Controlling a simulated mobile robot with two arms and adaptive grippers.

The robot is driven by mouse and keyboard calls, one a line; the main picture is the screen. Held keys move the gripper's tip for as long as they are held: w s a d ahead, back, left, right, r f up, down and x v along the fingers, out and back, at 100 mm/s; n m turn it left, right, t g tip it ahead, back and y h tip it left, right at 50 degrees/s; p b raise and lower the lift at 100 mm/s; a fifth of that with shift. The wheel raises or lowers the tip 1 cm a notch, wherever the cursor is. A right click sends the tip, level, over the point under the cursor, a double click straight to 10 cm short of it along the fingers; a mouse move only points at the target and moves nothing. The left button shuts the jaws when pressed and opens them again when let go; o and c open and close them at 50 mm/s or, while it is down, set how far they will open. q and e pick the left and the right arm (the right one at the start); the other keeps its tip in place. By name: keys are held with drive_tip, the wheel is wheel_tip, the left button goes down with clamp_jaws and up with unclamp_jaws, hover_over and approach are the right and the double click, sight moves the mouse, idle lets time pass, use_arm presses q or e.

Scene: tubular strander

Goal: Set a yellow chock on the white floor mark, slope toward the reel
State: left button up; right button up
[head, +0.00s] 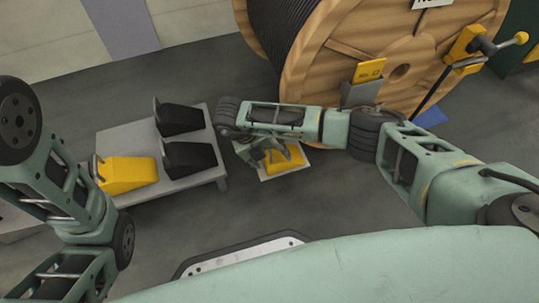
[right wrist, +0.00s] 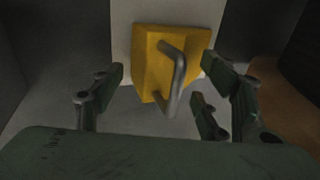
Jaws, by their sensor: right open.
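A yellow chock (head: 285,161) rests on the white floor mark (head: 296,171), close to the wooden cable reel (head: 335,60). My right gripper (head: 272,152) hangs over this chock and partly hides it. In the right wrist view the chock (right wrist: 152,65) has a grey bar handle (right wrist: 174,78), and the white mark (right wrist: 190,12) shows beyond it. The right gripper's fingers (right wrist: 163,88) are spread to either side of the handle, apart from it. I cannot tell for certain which way the slope faces. My left arm shows, but its gripper does not.
A low grey platform (head: 201,187) at the left holds another yellow chock (head: 130,173) and two black chocks (head: 181,118) (head: 190,158). A yellow tag (head: 369,70) sits in a grey holder by the reel. Grey floor is open in front of the platform.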

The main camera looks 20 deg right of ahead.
drive_tip(key=v, duration=1.1)
drive_tip(key=shift+r, duration=0.25)
